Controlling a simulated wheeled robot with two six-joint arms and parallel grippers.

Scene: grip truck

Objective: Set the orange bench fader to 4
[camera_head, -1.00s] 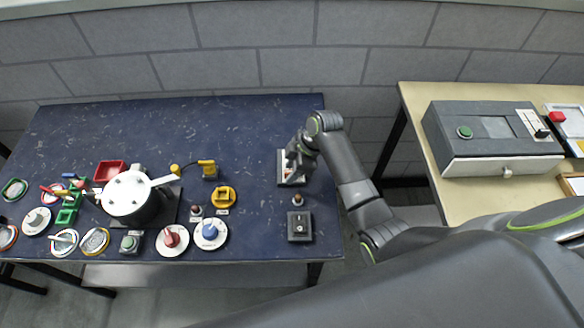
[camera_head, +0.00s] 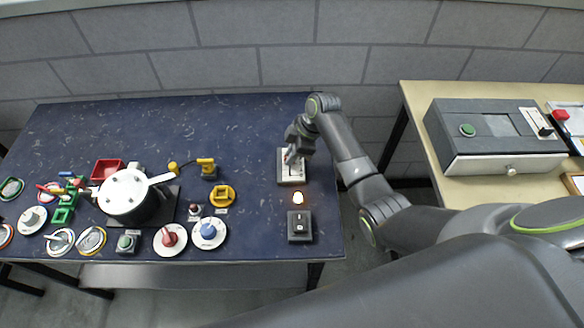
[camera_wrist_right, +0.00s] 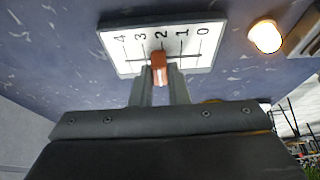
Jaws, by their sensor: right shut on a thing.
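The bench fader is a pale panel (camera_head: 292,178) near the right end of the blue table. In the right wrist view its plate (camera_wrist_right: 204,57) carries a scale from 4 at the left to 0 at the right. The orange fader knob (camera_wrist_right: 158,62) stands at about the 2 mark. My right gripper (camera_wrist_right: 160,76) is shut on the knob, one finger on each side. In the head view this gripper (camera_head: 291,155) hides part of the panel. My left gripper is not in view.
A lit lamp (camera_head: 298,198) and a dark switch box (camera_head: 300,226) stand just in front of the fader. Dials, a white-topped pot (camera_head: 130,192) and a yellow ring (camera_head: 222,195) fill the left and middle. A grey box (camera_head: 490,135) stands on the right table.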

